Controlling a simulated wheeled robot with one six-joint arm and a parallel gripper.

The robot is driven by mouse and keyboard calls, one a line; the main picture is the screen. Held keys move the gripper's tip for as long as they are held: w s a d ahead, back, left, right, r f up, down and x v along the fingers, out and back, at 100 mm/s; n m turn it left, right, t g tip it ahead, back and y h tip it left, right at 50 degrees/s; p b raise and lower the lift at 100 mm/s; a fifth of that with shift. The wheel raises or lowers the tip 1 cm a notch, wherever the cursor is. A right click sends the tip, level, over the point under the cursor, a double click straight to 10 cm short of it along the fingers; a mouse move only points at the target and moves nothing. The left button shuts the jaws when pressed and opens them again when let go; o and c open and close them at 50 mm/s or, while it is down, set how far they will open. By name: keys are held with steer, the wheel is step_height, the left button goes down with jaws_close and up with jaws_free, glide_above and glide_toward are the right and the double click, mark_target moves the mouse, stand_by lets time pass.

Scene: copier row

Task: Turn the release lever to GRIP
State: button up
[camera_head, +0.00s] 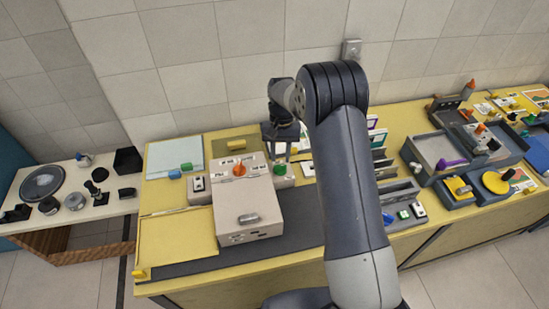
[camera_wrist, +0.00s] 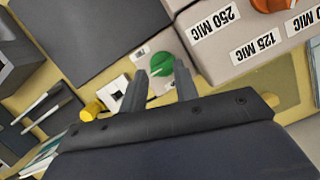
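A green lever (camera_wrist: 158,64) sits on a small grey housing beside the cream machine (camera_head: 252,193). The green lever also shows in the head view (camera_head: 280,169). Small white labels lie near it, but I cannot read GRIP on any. My gripper (camera_wrist: 162,71) is open, its two fingers apart with the green lever showing between and just beyond their tips. I cannot tell whether either finger touches it. In the head view my gripper (camera_head: 281,150) hangs just above the lever, partly behind my arm.
An orange knob (camera_head: 239,169) stands on the machine's top, by labels reading 250 MIC and 125 MIC in the wrist view. A yellow knob (camera_wrist: 91,110) is near my left finger. Grey racks and trays (camera_head: 440,150) fill the bench at right.

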mark_target(280, 166)
steer(key=m, duration=0.2)
steer(key=shift+s+d+m+y, duration=0.1)
steer(key=shift+m+y, duration=0.2)
steer(key=m, duration=0.3)
steer(key=shift+r+m+t+y, duration=0.1)
steer(key=shift+m+t+y, duration=0.2)
steer(key=shift+m+y, duration=0.1)
steer(key=m, duration=0.4)
steer(key=shift+t+y+p, duration=0.3)
steer(key=shift+y+p, duration=0.05)
steer(key=shift+y, duration=0.05)
steer(key=m, duration=0.3)
steer(key=shift+m+t, duration=0.4)
steer(key=shift+f+m, duration=0.35)
steer(key=shift+m, duration=0.05)
steer(key=shift+d+b+x, duration=0.25)
steer(key=shift+b+x, duration=0.6)
steer(key=shift+x, duration=0.3)
steer(key=shift+d+b+x, duration=0.25)
steer(key=shift+b+x, duration=0.55)
steer(key=shift+x, duration=0.35)
steer(key=shift+f, duration=0.15)
steer(key=shift+f, duration=0.1)
